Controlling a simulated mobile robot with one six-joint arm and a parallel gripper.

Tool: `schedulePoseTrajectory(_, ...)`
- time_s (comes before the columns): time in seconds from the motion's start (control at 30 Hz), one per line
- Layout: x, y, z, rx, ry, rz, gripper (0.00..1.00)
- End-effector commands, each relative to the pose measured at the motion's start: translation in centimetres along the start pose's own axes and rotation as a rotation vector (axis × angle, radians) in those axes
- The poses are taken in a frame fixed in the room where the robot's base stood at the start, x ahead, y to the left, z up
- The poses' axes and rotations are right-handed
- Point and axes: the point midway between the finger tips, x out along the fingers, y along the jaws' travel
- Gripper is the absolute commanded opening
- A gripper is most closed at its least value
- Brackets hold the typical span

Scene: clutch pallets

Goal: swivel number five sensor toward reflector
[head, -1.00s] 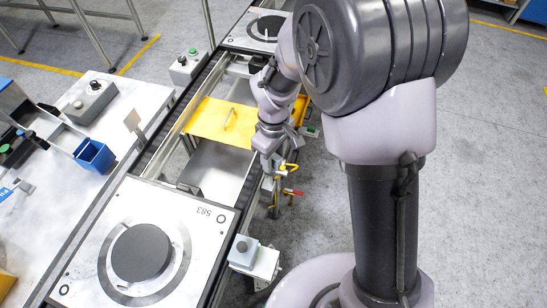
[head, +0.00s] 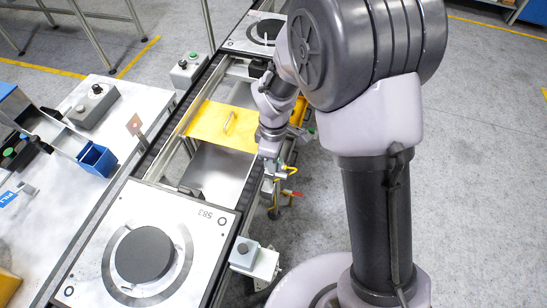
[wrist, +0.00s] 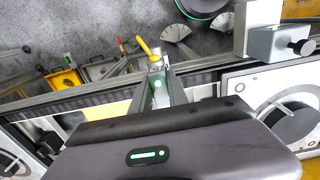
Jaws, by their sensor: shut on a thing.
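My gripper (head: 270,166) is low at the right side of the conveyor, beyond the near pallet. In the wrist view my gripper (wrist: 159,82) is shut on a small sensor (wrist: 157,66) with a green light and a yellow connector on its far end. The yellow connector (head: 290,170) also shows in the head view. No number on the sensor can be read. A small square plate on a post, likely the reflector (head: 134,124), stands across the conveyor to the left. It looks brownish with a spot on it.
The near pallet (head: 207,243) marked 583 carries a dark disc. A yellow panel (head: 215,127) with a handle bridges the conveyor. A blue bin (head: 95,158) stands on the left table. A red lever (head: 291,193) is just below the gripper.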

Motion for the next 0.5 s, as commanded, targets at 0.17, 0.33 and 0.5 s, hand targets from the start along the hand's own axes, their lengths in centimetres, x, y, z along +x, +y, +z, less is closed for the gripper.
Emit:
schedulePoseTrajectory(0.17,-0.04,0.06,-0.05,0.002,0.001,0.002,0.28)
schedulePoseTrajectory(0.33,-0.02,0.04,-0.03,0.003,0.001,0.001,0.42)
schedulePoseTrajectory(0.5,-0.02,0.03,-0.03,0.003,0.001,0.001,0.42)
